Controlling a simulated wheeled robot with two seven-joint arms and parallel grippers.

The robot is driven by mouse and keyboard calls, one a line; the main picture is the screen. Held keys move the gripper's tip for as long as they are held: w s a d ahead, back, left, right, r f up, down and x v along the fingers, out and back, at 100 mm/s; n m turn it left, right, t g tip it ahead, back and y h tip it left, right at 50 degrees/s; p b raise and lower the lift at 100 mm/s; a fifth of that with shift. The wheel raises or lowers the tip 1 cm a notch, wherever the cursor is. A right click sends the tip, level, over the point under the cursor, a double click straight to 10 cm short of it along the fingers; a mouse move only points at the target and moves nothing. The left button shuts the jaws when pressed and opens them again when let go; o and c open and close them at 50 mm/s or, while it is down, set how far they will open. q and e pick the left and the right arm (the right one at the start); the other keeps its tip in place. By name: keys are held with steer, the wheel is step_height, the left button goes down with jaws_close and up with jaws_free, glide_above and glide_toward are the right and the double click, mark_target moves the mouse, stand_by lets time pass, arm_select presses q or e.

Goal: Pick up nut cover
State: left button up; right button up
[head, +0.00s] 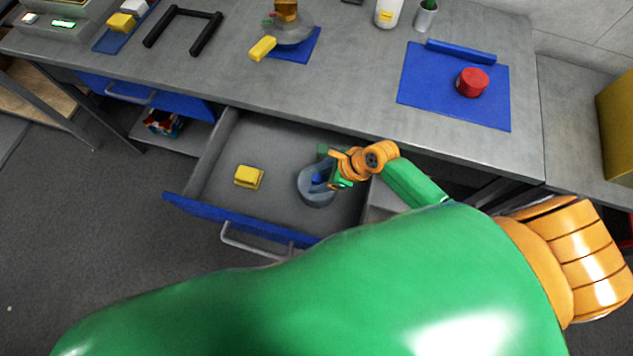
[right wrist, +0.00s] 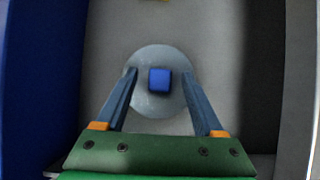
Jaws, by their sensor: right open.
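The nut cover, a round grey piece with a blue square knob, lies in the open drawer, seen in the head view (head: 316,196) and in the right wrist view (right wrist: 158,106). My right gripper (head: 328,180) is just over it, pointing down into the drawer. In the right wrist view my right gripper (right wrist: 158,73) is open, with one finger on each side of the blue knob. The fingers look apart from the knob; their height above the cover is hard to tell. My left gripper is not in view.
The open drawer (head: 215,213) has a blue front and also holds a yellow block (head: 248,177). The workbench (head: 345,85) overhangs its back. On it are a blue mat (head: 420,88), a red cylinder (head: 472,82) and a black U-shaped handle (head: 183,30).

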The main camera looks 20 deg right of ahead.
steer(key=shift+s+d, duration=0.1)
jaws_close()
stand_by(1.2)
